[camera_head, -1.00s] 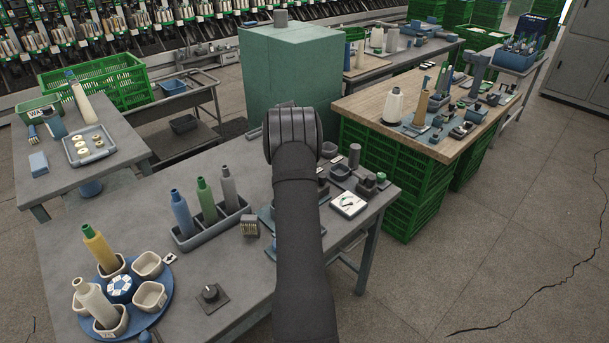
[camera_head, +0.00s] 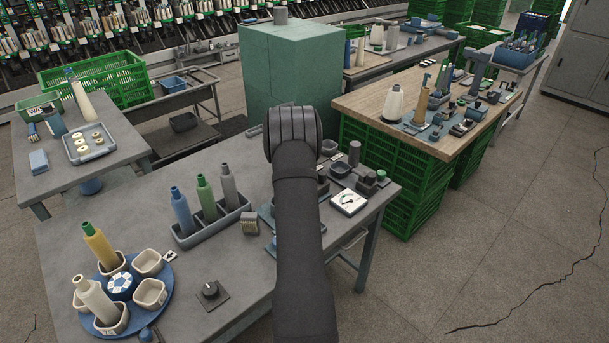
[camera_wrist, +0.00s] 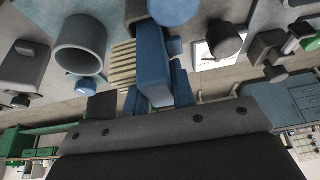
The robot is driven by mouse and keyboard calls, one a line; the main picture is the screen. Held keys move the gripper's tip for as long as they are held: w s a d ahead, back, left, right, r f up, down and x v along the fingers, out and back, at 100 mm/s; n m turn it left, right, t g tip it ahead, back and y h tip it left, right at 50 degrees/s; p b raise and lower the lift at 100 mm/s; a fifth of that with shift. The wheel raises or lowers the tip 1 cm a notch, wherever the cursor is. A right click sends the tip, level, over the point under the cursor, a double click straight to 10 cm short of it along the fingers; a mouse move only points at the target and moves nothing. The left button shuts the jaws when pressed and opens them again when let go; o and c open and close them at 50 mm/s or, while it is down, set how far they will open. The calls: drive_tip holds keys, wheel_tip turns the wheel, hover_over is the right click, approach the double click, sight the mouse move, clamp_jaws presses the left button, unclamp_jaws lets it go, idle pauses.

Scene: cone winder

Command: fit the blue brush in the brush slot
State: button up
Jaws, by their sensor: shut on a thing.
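The blue brush (camera_wrist: 151,62), a blue block with a row of cream bristles on its left side, is in my gripper (camera_wrist: 157,88) in the wrist view. The blue jaws are shut on it at its lower end. The brush is above the table fittings; the picture does not show whether it touches any of them. In the head view my arm and wrist hide the brush and the jaws. I cannot make out the brush slot for certain in either view.
A grey round cup (camera_wrist: 80,47) is left of the brush in the wrist view, and a dark knob (camera_wrist: 226,40) is right of it. On the near table stand a bottle tray (camera_head: 215,229), a blue turntable (camera_head: 165,300) and a white dial plate (camera_head: 348,202). Bare tabletop lies at the left.

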drive_tip(key=shift+f, duration=0.15)
drive_tip(key=o, duration=1.5)
drive_tip(key=shift+r, duration=4.05)
drive_tip(key=shift+f, duration=0.15)
wheel_tip(320, 180, down, 7)
drive_tip(key=shift+f, duration=0.2)
